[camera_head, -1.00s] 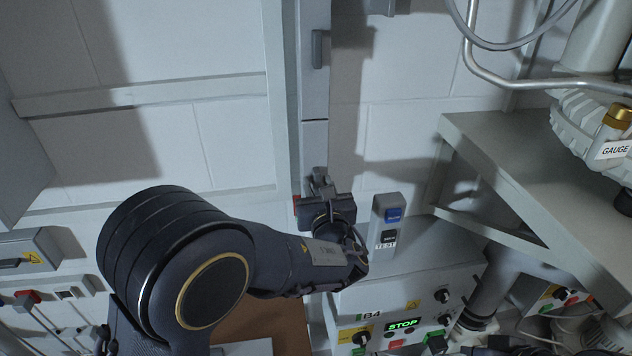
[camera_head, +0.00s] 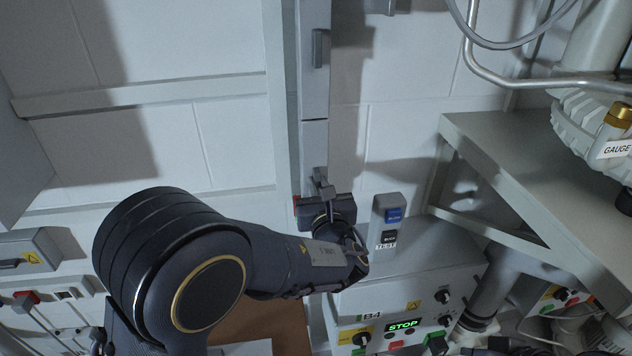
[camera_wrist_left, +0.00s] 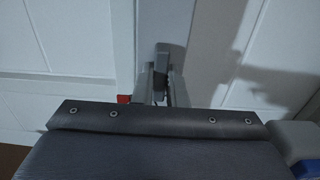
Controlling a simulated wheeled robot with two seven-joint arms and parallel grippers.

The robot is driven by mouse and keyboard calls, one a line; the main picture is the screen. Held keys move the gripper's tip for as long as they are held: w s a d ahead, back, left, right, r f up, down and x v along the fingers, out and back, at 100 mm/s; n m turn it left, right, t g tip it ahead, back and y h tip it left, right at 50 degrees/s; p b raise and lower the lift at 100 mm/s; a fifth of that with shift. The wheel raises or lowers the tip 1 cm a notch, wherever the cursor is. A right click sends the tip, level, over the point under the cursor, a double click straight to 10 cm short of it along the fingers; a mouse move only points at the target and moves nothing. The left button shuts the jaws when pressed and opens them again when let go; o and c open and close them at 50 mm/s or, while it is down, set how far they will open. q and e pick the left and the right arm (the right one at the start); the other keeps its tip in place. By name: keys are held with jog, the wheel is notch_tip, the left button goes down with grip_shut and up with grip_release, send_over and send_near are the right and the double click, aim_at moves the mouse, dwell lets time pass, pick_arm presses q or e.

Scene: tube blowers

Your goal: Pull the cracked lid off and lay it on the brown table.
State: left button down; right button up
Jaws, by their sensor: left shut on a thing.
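A tall grey trunking runs down the wall with flat grey lids on it. The lower lid (camera_head: 314,145) sits in line with the lid above it; I cannot make out a crack on it. My left gripper (camera_head: 321,182) is at the lower part of this lid, shut on its dark handle (camera_wrist_left: 161,60), which stands between the fingers (camera_wrist_left: 164,88) in the left wrist view. The lid still looks flat against the trunking. The brown table (camera_head: 268,316) shows partly below my left arm, which hides much of it. My right gripper is not in view.
An upper lid (camera_head: 315,80) has its own handle. A switch box (camera_head: 388,220) with a blue button is just right of the gripper. A control box (camera_head: 405,315) showing STOP stands below right. A grey shelf (camera_head: 535,165) juts out on the right.

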pick_arm(q)
jog(key=shift+s, duration=0.1)
jog(key=s+d, duration=0.1)
jog(key=s, duration=0.5)
dwell(0.8)
jog(key=shift+w+d, duration=0.1)
dwell(0.3)
